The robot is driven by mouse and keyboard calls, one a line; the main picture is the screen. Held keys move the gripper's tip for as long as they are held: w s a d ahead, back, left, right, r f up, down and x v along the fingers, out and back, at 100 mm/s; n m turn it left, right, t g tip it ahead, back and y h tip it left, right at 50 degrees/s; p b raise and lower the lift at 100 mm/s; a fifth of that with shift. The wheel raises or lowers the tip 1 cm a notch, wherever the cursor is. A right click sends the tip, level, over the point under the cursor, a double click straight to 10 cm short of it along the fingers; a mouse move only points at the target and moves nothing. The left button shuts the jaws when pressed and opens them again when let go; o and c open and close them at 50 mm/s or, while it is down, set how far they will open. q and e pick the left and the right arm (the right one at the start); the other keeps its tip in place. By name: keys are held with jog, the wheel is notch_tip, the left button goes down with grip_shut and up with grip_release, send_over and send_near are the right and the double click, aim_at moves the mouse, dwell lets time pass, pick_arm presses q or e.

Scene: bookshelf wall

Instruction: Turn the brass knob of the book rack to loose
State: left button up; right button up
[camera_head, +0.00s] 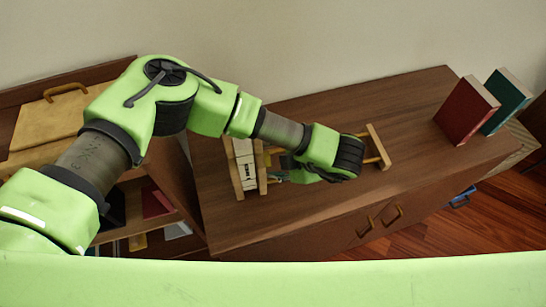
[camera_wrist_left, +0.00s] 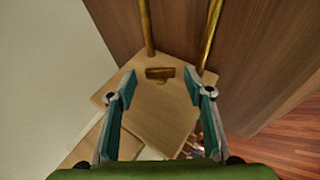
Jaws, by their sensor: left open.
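The book rack has wooden end panels, a left one (camera_head: 233,170) and a right one (camera_head: 378,146), with pale books (camera_head: 245,165) at its left part. In the left wrist view a wooden panel (camera_wrist_left: 160,110) faces me, with the small brass knob (camera_wrist_left: 160,73) near its top edge. My left gripper (camera_wrist_left: 160,84) is open, its teal-padded fingers apart on either side of the knob and not visibly touching it. In the head view the left gripper (camera_head: 277,176) is inside the rack, partly hidden by its own wrist. The right gripper is not in view.
Two brass rods (camera_wrist_left: 147,30) run past the panel. The rack stands on a dark wooden cabinet (camera_head: 420,110). A red book (camera_head: 466,110) and a green book (camera_head: 507,100) stand at its right end. An open shelf is at lower left.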

pick_arm(q)
jog(key=v, duration=1.1)
jog(key=shift+s+d+r, duration=0.2)
jog(key=shift+d+r, duration=0.05)
